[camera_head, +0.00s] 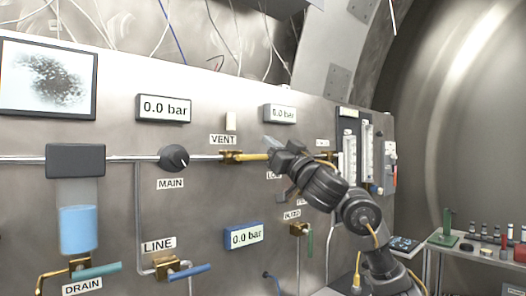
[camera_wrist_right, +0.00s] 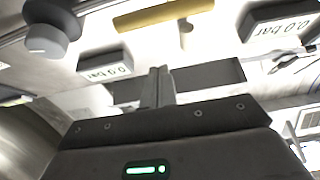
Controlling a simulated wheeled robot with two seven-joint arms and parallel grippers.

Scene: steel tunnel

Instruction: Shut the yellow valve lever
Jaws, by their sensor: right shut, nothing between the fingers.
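The yellow valve lever (camera_head: 256,157) sits at the brass VENT valve (camera_head: 232,157) on the steel panel. It lies level, in line with the pipe, and its right end is hidden behind my right gripper. My right gripper (camera_head: 271,143) is at the lever's right end, with its fingers shut and empty. In the right wrist view the shut fingers (camera_wrist_right: 158,86) point toward the panel, and the yellow lever (camera_wrist_right: 164,14) lies across the top, apart from them in the picture. I cannot tell whether they touch it. My left gripper is not in view.
The MAIN knob (camera_head: 174,158) is left of the valve. A green DRAIN handle (camera_head: 97,271) and a blue LINE handle (camera_head: 188,272) are below. Gauges (camera_head: 164,108) read 0.0 bar. A small table (camera_head: 464,249) with several items stands at right.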

